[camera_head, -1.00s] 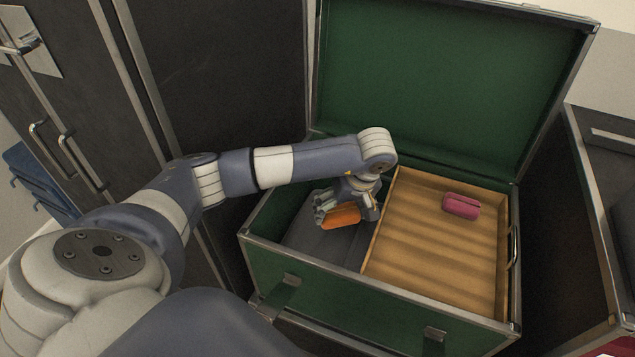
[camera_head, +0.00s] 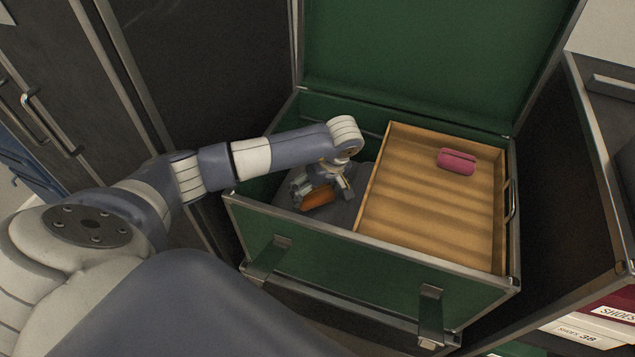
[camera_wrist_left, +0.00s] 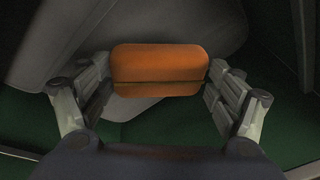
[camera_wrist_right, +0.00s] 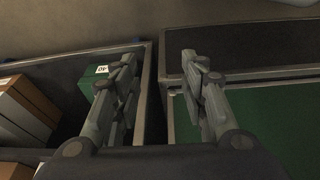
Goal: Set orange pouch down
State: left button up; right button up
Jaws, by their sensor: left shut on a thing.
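The orange pouch (camera_head: 317,199) is inside the left part of the open green trunk (camera_head: 350,268), over a dark grey surface. My left gripper (camera_head: 322,194) is shut on it. In the left wrist view the pouch (camera_wrist_left: 160,70) sits between the two fingers, its long side across them. Dark grey material lies below it. I cannot tell whether the pouch touches that surface. My right gripper (camera_wrist_right: 160,60) shows only in its wrist view, with its fingers apart and nothing between them.
A wooden tray (camera_head: 425,218) fills the trunk's right part, with a pink pouch (camera_head: 457,161) at its back. Bare tray floor lies in front of it. The raised green lid (camera_head: 430,60) stands behind. A dark cabinet (camera_head: 200,80) is to the left.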

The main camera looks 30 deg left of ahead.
aim_at(316, 202)
pick_arm(q)
notch_tip(316, 202, down, 4)
jog(key=shift+f+b, duration=0.1)
jog(key=shift+b, duration=0.25)
jog(key=shift+f, duration=0.4)
pick_arm(e)
jog(key=shift+w+v, duration=0.2)
jog(key=shift+v, duration=1.65)
pick_arm(q)
jog(key=shift+f, duration=0.15)
pick_arm(e)
jog(key=shift+r, duration=0.3)
pick_arm(q)
jog(key=o, duration=1)
pick_arm(e)
jog(key=shift+s+r, duration=0.1)
jog(key=shift+r, duration=0.1)
pick_arm(q)
jog(key=shift+r, duration=0.25)
jog(key=p+v, duration=0.2)
jog(key=v, duration=0.9)
jog(key=shift+d+r, duration=0.2)
jog(key=shift+r, duration=0.15)
pick_arm(e)
notch_tip(316, 202, down, 9)
jog(key=shift+w, duration=0.35)
jog(key=shift+a+r, duration=0.1)
